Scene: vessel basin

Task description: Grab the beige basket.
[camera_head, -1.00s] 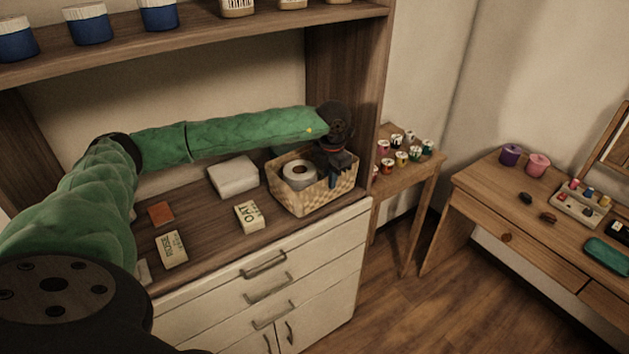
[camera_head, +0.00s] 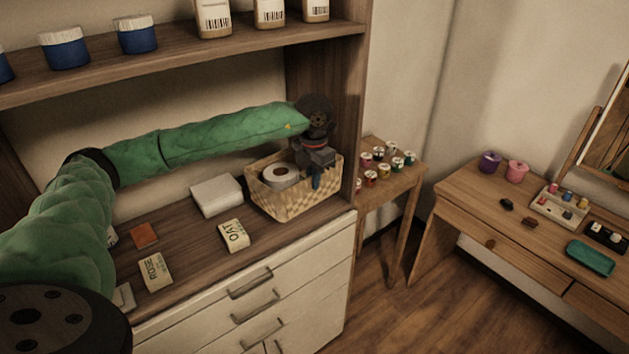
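The beige woven basket (camera_head: 287,202) stands on the wooden counter of the cabinet, near its right end. A toilet roll (camera_head: 279,176) lies inside its left part. My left arm in a green sleeve reaches in from the left, and my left gripper (camera_head: 316,182) points down at the basket's right part. A finger shows against the basket's inner side or rim; the other finger is hidden, so I cannot tell whether it grips the wall. My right gripper is not in view.
A white folded item (camera_head: 217,194), an OAT box (camera_head: 234,235), a ROSE box (camera_head: 155,272) and an orange block (camera_head: 144,235) lie left of the basket. The shelf (camera_head: 190,47) above and the cabinet's right side panel (camera_head: 340,110) bound the space. A small table (camera_head: 392,184) with several spools stands right.

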